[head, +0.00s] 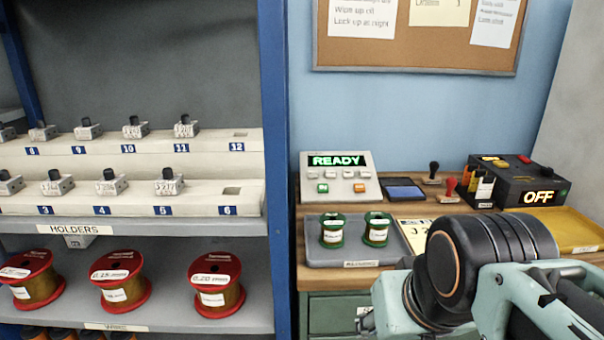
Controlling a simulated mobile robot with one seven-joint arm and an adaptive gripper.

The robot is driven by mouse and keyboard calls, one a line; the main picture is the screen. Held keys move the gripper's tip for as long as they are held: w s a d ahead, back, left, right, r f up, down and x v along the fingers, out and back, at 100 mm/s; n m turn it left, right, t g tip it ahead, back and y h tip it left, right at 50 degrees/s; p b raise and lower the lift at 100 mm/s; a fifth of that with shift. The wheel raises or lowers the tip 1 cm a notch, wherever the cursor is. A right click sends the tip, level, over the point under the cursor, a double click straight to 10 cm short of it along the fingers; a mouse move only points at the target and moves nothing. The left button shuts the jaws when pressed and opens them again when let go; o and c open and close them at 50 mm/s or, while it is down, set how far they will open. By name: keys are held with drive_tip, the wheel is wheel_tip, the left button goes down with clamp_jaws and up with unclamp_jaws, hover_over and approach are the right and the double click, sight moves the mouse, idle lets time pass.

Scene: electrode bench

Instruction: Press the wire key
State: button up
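A pale grey control box (313,179) stands on the wooden bench in the head view, left of centre on the bench top. Its green-lit display (336,161) reads READY. Below the display are several small keys, among them a green key (322,188) and an orange key (360,188). The key labels are too small to read, so I cannot tell which one is the wire key. My arm fills the lower right, in front of the bench and apart from the box. My gripper is not visible.
A grey tray (348,251) with two green spools lies in front of the box. To the right are a blue pad (404,190), two stamps, a black OFF unit (512,184) and a yellow tray (578,240). A blue-framed shelf (275,150) with holders and red spools stands left.

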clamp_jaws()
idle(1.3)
